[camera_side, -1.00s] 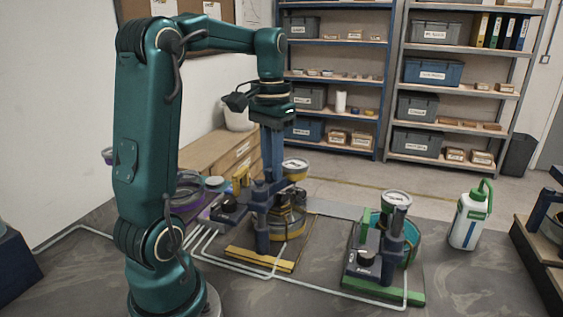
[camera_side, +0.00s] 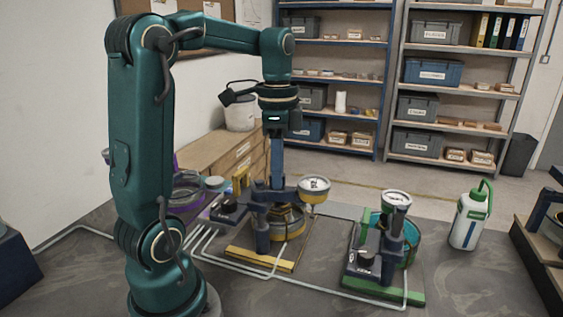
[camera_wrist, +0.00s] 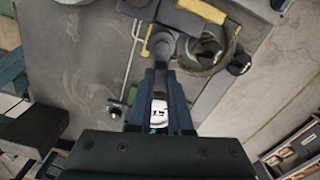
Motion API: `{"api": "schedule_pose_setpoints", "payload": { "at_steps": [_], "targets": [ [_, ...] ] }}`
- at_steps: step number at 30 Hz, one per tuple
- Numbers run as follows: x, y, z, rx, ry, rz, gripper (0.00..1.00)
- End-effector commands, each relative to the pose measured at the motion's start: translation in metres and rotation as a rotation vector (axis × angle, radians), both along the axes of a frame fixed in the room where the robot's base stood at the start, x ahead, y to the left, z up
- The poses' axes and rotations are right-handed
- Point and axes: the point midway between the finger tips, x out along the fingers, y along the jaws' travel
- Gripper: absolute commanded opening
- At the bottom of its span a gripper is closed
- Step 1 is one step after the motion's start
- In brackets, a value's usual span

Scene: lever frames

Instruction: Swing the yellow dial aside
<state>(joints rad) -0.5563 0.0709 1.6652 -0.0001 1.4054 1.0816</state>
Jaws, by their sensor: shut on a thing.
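The yellow dial (camera_side: 314,188) has a white face and a yellow rim. In the side view it sits at the right end of a dark arm (camera_side: 290,194), which is carried on the post (camera_side: 262,229) of the stand with the yellow base bar (camera_side: 259,259). My gripper (camera_side: 277,186) points down and is shut on this arm between post and dial. In the wrist view my gripper's fingers (camera_wrist: 161,76) close around the dark arm near a round cap (camera_wrist: 163,43). A white face shows between the fingers there; I cannot tell which dial it is.
A yellow-banded pot (camera_side: 287,222) stands behind the post. A similar stand with a green base bar (camera_side: 382,291) and its own dial (camera_side: 396,199) is to the right. A white bottle (camera_side: 468,222) stands farther right. Pale tubes (camera_side: 330,291) run along the table.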

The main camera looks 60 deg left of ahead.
Motion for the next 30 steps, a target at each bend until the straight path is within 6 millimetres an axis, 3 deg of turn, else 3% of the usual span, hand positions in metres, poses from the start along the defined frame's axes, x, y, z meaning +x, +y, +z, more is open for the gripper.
{"api": "schedule_pose_setpoints", "payload": {
  "at_steps": [10,27,28,30],
  "targets": [
    [-0.0032,-0.0046,0.0011,0.000,-0.001,-0.156,0.00],
    [-0.0042,-0.0055,0.0010,0.000,0.000,-0.191,0.00],
    [-0.0043,-0.0056,0.0010,-0.001,0.000,-0.191,0.21],
    [-0.0041,-0.0055,0.0009,0.000,0.000,-0.191,0.47]
  ]
}}
